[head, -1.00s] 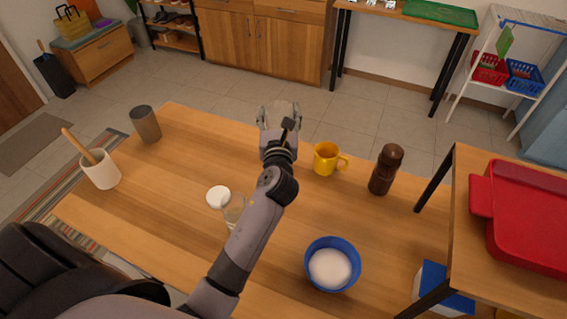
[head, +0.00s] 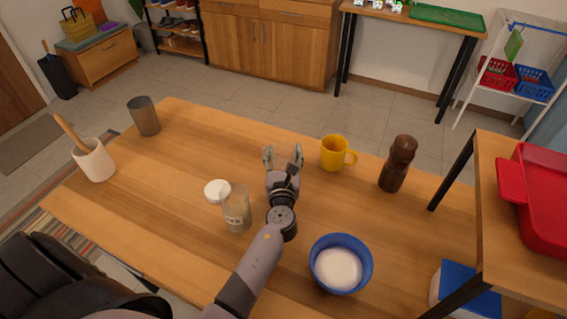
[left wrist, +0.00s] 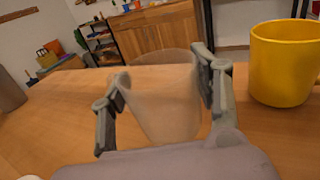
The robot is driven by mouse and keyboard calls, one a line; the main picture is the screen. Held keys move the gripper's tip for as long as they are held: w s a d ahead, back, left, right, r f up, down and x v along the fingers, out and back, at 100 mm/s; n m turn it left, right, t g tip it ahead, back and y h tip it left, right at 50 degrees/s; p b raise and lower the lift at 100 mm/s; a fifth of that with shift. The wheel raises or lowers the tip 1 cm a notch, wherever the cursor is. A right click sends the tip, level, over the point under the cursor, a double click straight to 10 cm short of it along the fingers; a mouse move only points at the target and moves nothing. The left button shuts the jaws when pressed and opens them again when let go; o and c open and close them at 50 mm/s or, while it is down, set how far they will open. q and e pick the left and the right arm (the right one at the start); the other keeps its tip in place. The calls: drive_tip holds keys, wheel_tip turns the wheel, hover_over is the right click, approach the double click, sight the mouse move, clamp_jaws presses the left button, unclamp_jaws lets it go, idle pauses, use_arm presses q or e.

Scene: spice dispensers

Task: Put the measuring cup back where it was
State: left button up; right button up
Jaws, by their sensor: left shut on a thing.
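My left gripper (head: 283,157) is over the middle of the wooden table, left of the yellow mug (head: 334,153). In the left wrist view its two fingers (left wrist: 165,88) are shut on a clear, see-through measuring cup (left wrist: 162,108), one finger on each side. The cup looks upright, with its wide rim at the top and a narrower base. Whether its base touches the table is hard to tell. In the head view the cup is too faint to make out. My right gripper is out of view.
A glass jar (head: 237,208) and white lid (head: 216,191) are left of my forearm. A blue bowl (head: 316,272) of white powder is at right. A brown mill (head: 397,164), grey tumbler (head: 145,116) and spoon crock (head: 95,161) stand farther out. The table's left middle is clear.

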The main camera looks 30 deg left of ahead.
use_arm(q)
wheel_tip(320, 180, down, 2)
drive_tip(key=shift+r, duration=0.1)
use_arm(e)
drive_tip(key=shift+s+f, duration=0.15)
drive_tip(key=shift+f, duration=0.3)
use_arm(q)
drive_tip(key=shift+f+b, duration=0.2)
drive_tip(key=shift+b, duration=0.1)
drive_tip(key=o, duration=1.3)
drive_tip(key=shift+c, duration=0.2)
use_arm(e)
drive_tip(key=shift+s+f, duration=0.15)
use_arm(q)
drive_tip(key=shift+r, duration=0.1)
